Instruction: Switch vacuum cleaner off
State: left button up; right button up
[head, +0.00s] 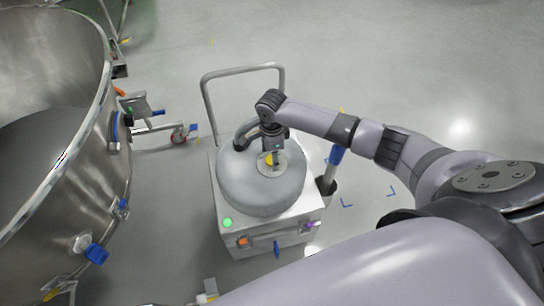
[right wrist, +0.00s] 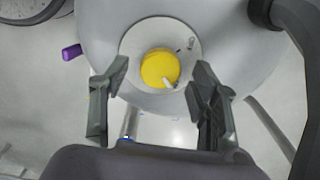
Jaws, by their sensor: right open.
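The vacuum cleaner (head: 262,188) stands on the floor in the middle of the head view, a grey rounded drum on a white square base. On its top is a pale round plate with a yellow round knob (right wrist: 160,68), which has a small white pointer at its lower right in the right wrist view. The knob is partly hidden in the head view (head: 270,159). My right gripper (right wrist: 158,90) is open, its fingers on either side of the knob and apart from it. In the head view the gripper (head: 272,155) points down over the plate. My left gripper is not in view.
A large steel vessel (head: 75,150) fills the left side. The vacuum has a tall handle frame (head: 243,70) behind, a dark hose (head: 240,143) on top, and a green light (head: 227,222) at its front corner. Open floor (head: 400,60) lies behind and right.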

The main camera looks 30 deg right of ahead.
jog(key=shift+f, duration=0.4)
